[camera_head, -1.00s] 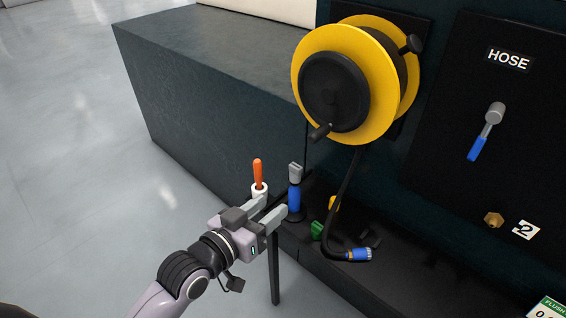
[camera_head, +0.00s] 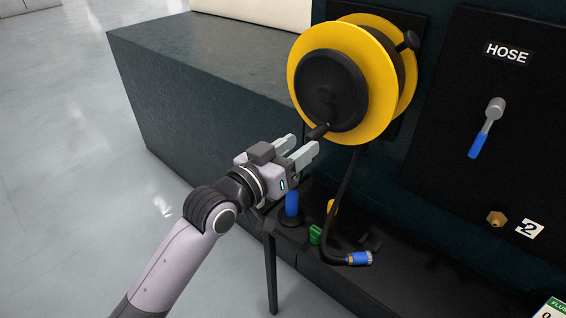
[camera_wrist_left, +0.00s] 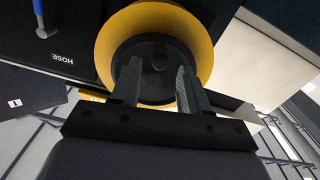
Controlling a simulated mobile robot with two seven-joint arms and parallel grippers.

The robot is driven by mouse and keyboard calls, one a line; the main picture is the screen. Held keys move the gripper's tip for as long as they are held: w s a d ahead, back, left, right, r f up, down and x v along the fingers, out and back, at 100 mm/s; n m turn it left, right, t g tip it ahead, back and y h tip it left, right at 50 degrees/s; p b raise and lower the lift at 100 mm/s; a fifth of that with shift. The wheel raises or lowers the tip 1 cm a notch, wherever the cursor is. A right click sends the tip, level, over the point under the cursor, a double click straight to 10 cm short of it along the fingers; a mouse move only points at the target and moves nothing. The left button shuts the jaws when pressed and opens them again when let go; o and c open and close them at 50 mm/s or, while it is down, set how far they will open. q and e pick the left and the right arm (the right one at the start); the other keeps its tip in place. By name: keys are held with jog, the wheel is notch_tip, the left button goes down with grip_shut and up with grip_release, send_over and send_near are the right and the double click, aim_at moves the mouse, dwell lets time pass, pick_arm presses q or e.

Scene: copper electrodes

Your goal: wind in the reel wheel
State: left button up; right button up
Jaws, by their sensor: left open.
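The reel wheel (camera_head: 343,82) is a yellow disc with a black hub, mounted on the dark wall. It also shows in the left wrist view (camera_wrist_left: 114,42), straight ahead of the fingers. A black crank handle (camera_head: 317,131) sticks out at the lower left of the hub. My left gripper (camera_head: 303,148) is open, with its fingertips close to the handle, just below and left of it. I cannot tell whether they touch. The black hose (camera_head: 344,187) hangs from the reel and ends in a blue coupling (camera_head: 359,258) on the ledge. My right gripper is out of view.
A dark counter (camera_head: 200,75) stands left of the reel. A blue upright tool (camera_head: 292,203) and a green piece (camera_head: 315,234) sit on the ledge below my gripper. The HOSE panel (camera_head: 455,150) with a blue-handled valve (camera_head: 487,127) is at the right.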

aim_at(308, 140)
pick_arm(q)
jog(key=b+x, duration=0.1)
jog(key=x, duration=0.2)
jog(key=shift+w+f, duration=0.1)
jog(key=shift+w+d, duration=0.15)
jog(key=shift+w, duration=0.05)
dwell(0.3)
grip_shut()
